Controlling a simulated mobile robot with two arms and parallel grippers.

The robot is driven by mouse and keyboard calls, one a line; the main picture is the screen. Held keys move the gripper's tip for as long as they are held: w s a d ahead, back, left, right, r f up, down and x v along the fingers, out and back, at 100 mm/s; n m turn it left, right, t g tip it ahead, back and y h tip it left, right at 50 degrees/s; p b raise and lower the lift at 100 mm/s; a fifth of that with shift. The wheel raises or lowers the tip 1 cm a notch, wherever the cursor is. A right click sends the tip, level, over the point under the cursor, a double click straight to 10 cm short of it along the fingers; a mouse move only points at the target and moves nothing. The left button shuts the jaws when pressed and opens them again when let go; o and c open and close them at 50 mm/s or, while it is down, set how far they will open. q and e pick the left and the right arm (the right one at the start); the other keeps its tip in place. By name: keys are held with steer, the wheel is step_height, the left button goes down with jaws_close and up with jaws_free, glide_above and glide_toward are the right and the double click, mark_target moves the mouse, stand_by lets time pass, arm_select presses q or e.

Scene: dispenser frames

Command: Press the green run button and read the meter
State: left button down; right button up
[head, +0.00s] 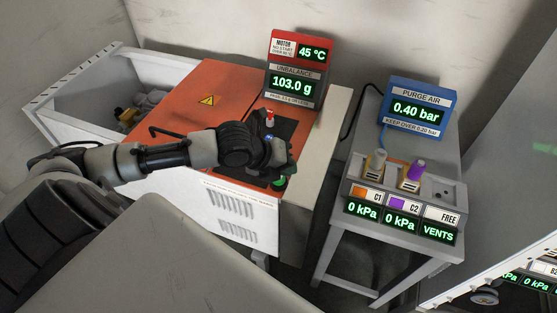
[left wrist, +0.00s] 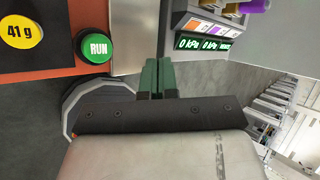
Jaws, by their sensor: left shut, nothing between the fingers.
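In the head view the button (head: 279,183) is partly hidden beside my left gripper (head: 290,169). The gripper is shut and empty; in the left wrist view its green fingertips (left wrist: 158,66) are to the right of the button, with a gap in the picture. The unbalance meter (head: 292,85) reads 103.0 g. Above it the motor display (head: 312,53) reads 45 °C. My right gripper is out of view.
A red-topped switch (head: 270,117) stands on the panel. A yellow disc (left wrist: 20,32) reads 41 g. The blue purge air meter (head: 418,108) reads 0.40 bar. A vent box (head: 447,195) with orange and purple C1 and C2 labels shows 0 kPa twice. An open grey bin (head: 75,77) stands left.

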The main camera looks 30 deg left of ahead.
arm_select(q)
steer(key=w+a+r+m, duration=0.1)
steer(key=a+r+m, duration=0.3)
steer(key=shift+w+r+m+t, duration=0.2)
steer(key=shift+r+m+t, duration=0.1)
steer(key=shift+f, duration=0.1)
step_height(320, 180, down, 7)
steer(key=b, duration=0.8)
steer(key=shift+f, duration=0.2)
steer(key=shift+f+b, duration=0.35)
steer(key=shift+f, duration=0.2)
